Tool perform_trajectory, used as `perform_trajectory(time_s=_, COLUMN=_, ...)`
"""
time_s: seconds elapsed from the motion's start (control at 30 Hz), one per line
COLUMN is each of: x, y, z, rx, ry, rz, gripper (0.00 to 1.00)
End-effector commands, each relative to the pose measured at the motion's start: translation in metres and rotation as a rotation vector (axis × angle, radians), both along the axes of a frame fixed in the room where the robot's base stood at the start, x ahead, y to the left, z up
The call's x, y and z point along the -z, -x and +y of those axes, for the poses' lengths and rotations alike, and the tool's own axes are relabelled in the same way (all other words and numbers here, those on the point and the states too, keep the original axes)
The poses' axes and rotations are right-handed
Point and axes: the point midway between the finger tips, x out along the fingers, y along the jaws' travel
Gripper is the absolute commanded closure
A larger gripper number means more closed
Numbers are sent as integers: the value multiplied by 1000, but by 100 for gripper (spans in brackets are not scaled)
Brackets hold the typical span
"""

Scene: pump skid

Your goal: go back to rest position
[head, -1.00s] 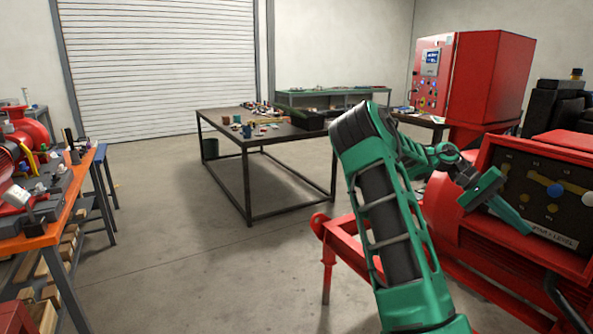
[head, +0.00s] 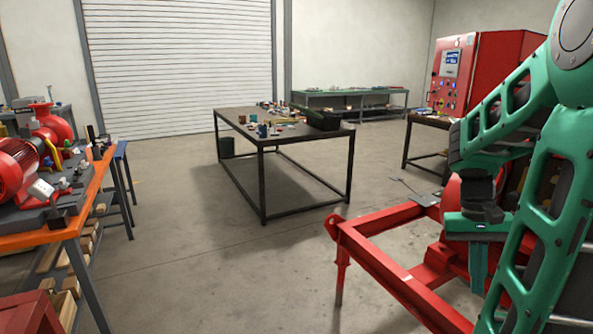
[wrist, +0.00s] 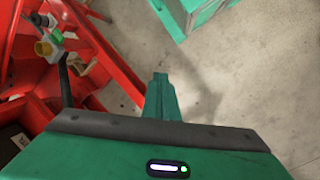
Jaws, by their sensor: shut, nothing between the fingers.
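My green arm fills the right side of the head view, folded with its elbow high. My gripper (head: 479,268) hangs pointing down beside the red skid frame (head: 385,279). In the wrist view my gripper (wrist: 161,92) shows its fingers together, with nothing between them. The red frame (wrist: 105,62) lies below and to the left of the fingers there, apart from them.
A dark work table (head: 285,146) with small parts stands mid-room. An orange bench (head: 62,232) with red pumps is at the left. A red control cabinet (head: 487,72) stands at the back right. The concrete floor between bench and frame is clear.

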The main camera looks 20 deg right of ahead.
Motion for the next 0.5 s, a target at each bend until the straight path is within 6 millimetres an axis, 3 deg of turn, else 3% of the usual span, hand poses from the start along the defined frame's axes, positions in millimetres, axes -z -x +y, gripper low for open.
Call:
perform_trajectory(time_s=0.3, x=-5, y=18, z=94, rx=-140, ry=-61, rz=-173, gripper=100)
perform_trajectory(time_s=0.5, x=-2, y=31, z=132, rx=-200, ry=-74, rz=-232, gripper=100)
